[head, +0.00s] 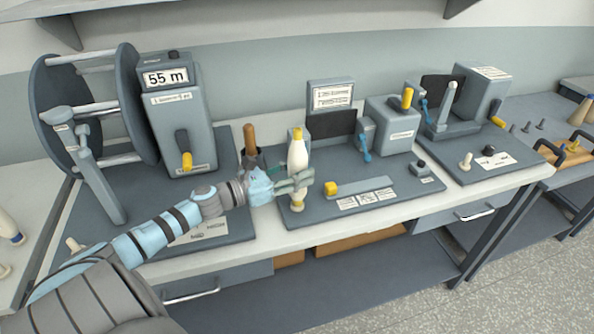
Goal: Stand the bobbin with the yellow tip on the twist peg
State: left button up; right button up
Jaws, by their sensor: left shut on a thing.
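The bobbin (298,152) is white with a yellow tip on top and stands about upright in my left gripper (302,181). My left gripper is shut around it, and its fingers hide part of the lower body. A pale and yellow foot (297,205) shows just below the fingers, over the front left of the middle dark base plate. I cannot tell whether it touches the plate or a peg. A short pale peg (466,160) stands bare on the right base plate; I cannot read which peg is the twist peg. My right gripper is not in view.
A large reel (95,110) and a "55 m" counter (175,115) stand left. A brown-handled tool (249,138) stands behind my gripper.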

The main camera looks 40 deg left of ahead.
pick_arm(q)
jog(key=shift+f, duration=0.35)
jog(key=o, duration=1.3)
jog(key=v, duration=0.7)
jog(key=shift+s+a+r, duration=0.1)
jog(key=shift+s, duration=0.1)
